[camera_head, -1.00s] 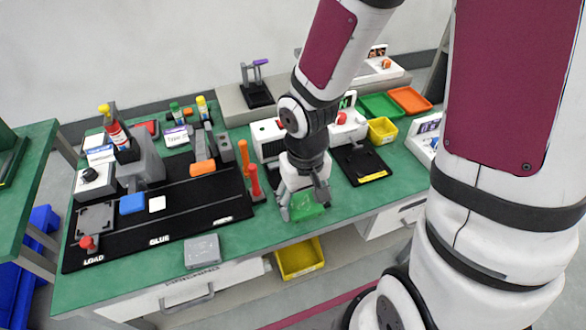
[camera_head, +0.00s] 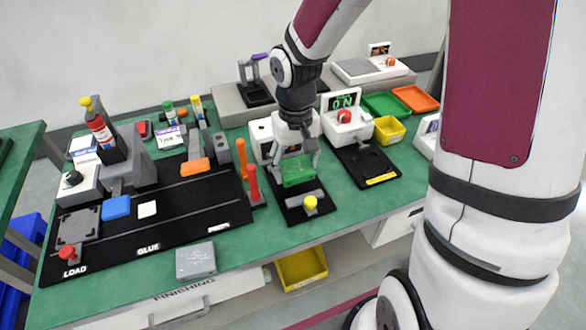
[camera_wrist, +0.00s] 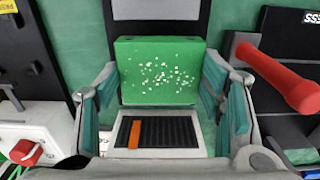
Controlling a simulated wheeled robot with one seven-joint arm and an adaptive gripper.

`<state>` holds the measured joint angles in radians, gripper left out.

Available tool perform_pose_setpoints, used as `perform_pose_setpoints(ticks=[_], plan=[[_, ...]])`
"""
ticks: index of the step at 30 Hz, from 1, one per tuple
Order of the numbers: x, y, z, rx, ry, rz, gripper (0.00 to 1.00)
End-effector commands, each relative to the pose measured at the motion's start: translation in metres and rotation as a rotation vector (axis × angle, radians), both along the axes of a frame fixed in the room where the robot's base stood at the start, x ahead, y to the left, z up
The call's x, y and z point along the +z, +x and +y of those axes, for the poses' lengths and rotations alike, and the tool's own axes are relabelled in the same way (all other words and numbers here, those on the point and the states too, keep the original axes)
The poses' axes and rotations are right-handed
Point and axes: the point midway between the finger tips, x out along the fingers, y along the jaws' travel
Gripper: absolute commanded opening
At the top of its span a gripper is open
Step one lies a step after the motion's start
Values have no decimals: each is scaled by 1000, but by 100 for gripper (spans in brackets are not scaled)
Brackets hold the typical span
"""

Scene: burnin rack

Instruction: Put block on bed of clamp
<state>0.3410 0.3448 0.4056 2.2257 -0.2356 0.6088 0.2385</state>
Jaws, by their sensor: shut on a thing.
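The green block (camera_head: 298,172), with white specks on its top, is held between the two fingers of my gripper (camera_head: 297,177). The wrist view shows the block (camera_wrist: 160,72) between the teal finger pads. In the head view it overlaps a black-based station with a grey bar and a yellow knob (camera_head: 310,203), which looks like the clamp. The wrist view shows a grey part of this station (camera_wrist: 155,10) beyond the block. Whether the block touches the station's bed or hangs above it, I cannot tell.
A white machine (camera_head: 261,131) stands right behind the station. Upright red (camera_head: 253,183) and orange handles stand close on the left. A grey box (camera_head: 196,260) lies at the front edge.

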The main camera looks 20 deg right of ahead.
Motion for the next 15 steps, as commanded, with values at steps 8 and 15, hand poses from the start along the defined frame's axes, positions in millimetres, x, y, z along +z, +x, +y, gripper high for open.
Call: perform_pose_setpoints(ticks=[8,15], plan=[[-5,20,-4,0,0,1,33],[-35,20,-4,1,-1,3,33]])
